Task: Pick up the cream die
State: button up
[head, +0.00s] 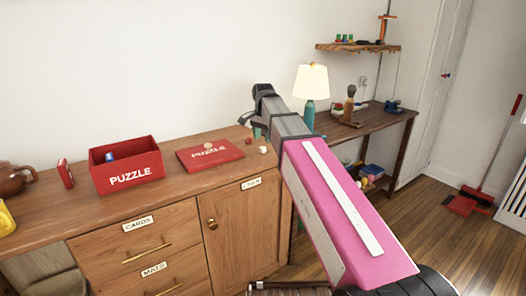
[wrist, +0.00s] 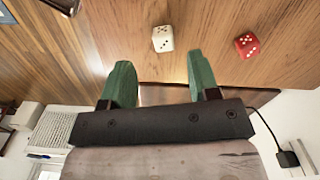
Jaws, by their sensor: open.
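The cream die (wrist: 162,39) lies on the wooden cabinet top in the wrist view, just beyond and between my fingertips. In the head view the cream die (head: 263,149) sits near the right end of the cabinet top, beside the red puzzle lid. My gripper (wrist: 158,75) has two green fingers spread apart with nothing between them. In the head view my gripper (head: 254,128) is above the cabinet's right end, partly hidden by my arm. A red die (wrist: 246,45) lies to the right of the cream die in the wrist view.
A red puzzle lid (head: 210,154) lies flat left of the cream die. A lamp (head: 310,92) stands on the dark table behind.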

aim_at(263, 147)
jog(key=shift+w+a+f, duration=0.1)
jog(key=shift+w+f, duration=0.05)
jog(key=shift+f, duration=2.45)
jog(key=c, duration=1)
